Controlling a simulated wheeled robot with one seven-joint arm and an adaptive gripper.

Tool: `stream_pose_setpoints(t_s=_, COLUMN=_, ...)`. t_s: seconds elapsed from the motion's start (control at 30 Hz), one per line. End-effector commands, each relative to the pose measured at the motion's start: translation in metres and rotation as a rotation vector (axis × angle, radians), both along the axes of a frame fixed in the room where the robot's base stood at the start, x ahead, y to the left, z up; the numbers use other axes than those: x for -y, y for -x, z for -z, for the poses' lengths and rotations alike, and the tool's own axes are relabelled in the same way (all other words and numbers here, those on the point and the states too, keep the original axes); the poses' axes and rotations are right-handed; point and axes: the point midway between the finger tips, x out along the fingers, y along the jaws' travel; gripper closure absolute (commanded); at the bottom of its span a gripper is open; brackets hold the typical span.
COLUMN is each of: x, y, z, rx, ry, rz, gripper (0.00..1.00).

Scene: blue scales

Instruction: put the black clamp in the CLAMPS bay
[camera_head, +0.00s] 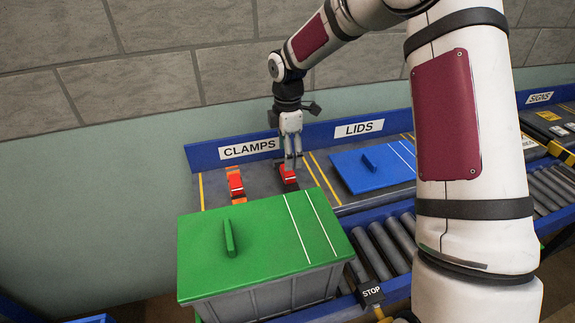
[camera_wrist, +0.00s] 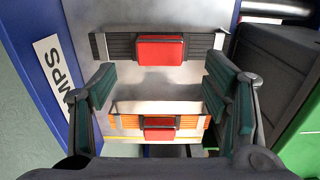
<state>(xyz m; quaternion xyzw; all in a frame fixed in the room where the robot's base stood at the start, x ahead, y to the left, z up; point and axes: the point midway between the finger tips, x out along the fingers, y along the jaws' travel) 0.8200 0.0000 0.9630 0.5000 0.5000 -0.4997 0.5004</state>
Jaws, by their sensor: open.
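The black clamp (camera_head: 290,181) with a red middle block lies flat in the CLAMPS bay, left of the yellow line towards LIDS. The wrist view shows this clamp (camera_wrist: 160,48) whole, near the top. My gripper (camera_head: 292,164) is over it, pointing down; its fingers (camera_wrist: 160,88) are spread and empty, and nothing is held between them. In the head view the fingers partly cover the clamp. The CLAMPS sign (camera_head: 249,148) stands on the blue back board; part of the sign (camera_wrist: 60,75) shows in the wrist view.
An orange clamp (camera_head: 235,183) with a red block lies left of the black one in the same bay. A blue lid (camera_head: 375,168) lies in the LIDS bay. A grey crate with a green lid (camera_head: 265,240) stands in front, beside rollers (camera_head: 385,247) and a STOP block (camera_head: 371,293).

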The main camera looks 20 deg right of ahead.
Motion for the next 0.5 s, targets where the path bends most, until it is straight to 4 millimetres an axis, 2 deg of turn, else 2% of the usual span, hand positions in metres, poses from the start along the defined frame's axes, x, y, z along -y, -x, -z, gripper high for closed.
stream_pose_setpoints(t_s=0.1, x=0.000, y=-0.001, z=-0.024, rx=0.004, ry=0.000, rz=0.002, gripper=0.30)
stream_pose_setpoints(t_s=0.2, x=0.000, y=-0.001, z=-0.039, rx=0.003, ry=0.001, rz=0.000, gripper=0.30)
stream_pose_setpoints(t_s=0.33, x=0.000, y=-0.001, z=-0.051, rx=0.002, ry=0.000, rz=0.001, gripper=0.30)
stream_pose_setpoints(t_s=0.5, x=0.000, y=0.000, z=-0.056, rx=0.000, ry=0.000, rz=0.002, gripper=0.30)
